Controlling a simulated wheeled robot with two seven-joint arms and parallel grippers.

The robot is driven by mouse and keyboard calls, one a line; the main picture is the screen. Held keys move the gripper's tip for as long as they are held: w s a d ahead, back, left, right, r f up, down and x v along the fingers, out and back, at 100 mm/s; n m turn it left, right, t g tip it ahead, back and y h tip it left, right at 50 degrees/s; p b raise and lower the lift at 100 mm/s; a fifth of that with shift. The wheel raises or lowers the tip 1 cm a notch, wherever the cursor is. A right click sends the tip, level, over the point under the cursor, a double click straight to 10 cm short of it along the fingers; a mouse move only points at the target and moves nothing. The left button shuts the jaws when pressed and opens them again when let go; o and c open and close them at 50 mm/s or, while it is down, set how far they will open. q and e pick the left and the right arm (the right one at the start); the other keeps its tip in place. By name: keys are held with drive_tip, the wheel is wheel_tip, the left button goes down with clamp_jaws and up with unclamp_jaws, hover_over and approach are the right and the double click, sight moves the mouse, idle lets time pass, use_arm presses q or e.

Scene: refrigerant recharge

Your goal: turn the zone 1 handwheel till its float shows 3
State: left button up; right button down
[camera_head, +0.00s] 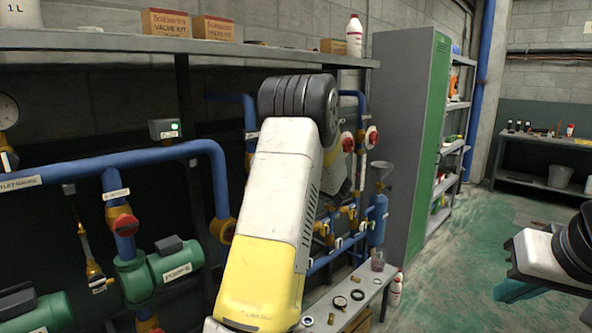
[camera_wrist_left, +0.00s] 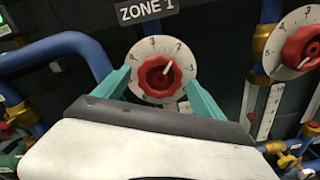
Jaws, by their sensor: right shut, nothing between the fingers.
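The zone 1 handwheel (camera_wrist_left: 160,75) is a red knob with a white pointer mark on a white numbered dial, under a "ZONE 1" sign (camera_wrist_left: 148,8) in the left wrist view. The pointer leans to the upper right. My left gripper (camera_wrist_left: 160,98) is open, its teal fingers apart at the lower left and lower right of the dial; I cannot tell whether they touch it. The zone 1 float is not visible. In the head view my left forearm hides the left gripper. My right gripper (camera_head: 514,291) is shut and empty at the right edge.
A second red handwheel (camera_wrist_left: 301,48) is close on the right, with a white scale strip (camera_wrist_left: 270,111) below. Blue pipes (camera_head: 120,165) and green pumps (camera_head: 174,265) fill the left. A low bench (camera_head: 346,298) holds small parts. A grey-green cabinet (camera_head: 405,130) stands right of the pipework; open floor lies beyond.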

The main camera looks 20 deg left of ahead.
use_arm(q)
drive_tip(key=v, duration=0.7)
idle(0.4)
drive_tip(key=shift+r, duration=0.1)
